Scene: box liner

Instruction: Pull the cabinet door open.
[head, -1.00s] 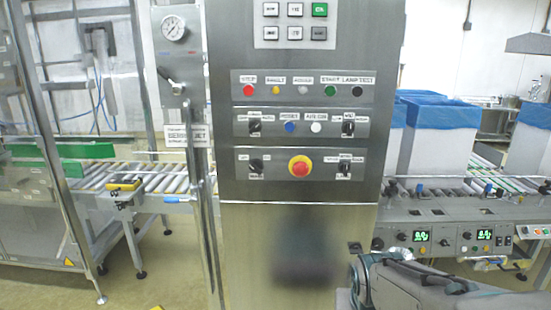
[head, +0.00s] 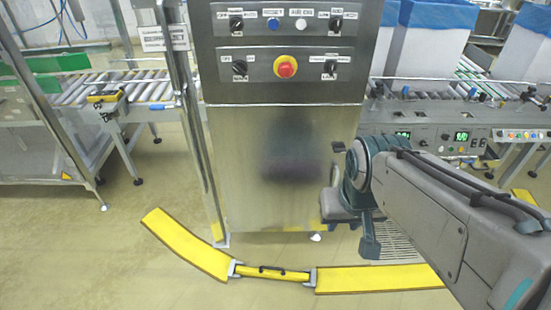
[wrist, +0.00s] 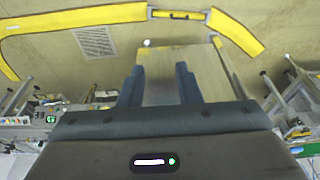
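The stainless steel cabinet (head: 258,150) stands upright in the middle of the head view, with control panels above a plain lower front. That lower front looks flush and closed, with a dark blurred reflection on it. I cannot make out a door handle. My gripper (head: 352,222) is at the cabinet's lower right, in front of its right edge in the head view. In the wrist view, my gripper (wrist: 158,75) has its two dark fingers apart with nothing held between them. The cabinet's lower front (wrist: 207,72) shows beyond and between the fingers; contact cannot be told.
A yellow floor barrier (head: 185,245) curves across the floor in front of the cabinet. A floor grate (head: 398,240) lies at right. Roller conveyors flank the cabinet, the left one (head: 150,90) and the right one with a control box (head: 440,130). Open floor lies at front left.

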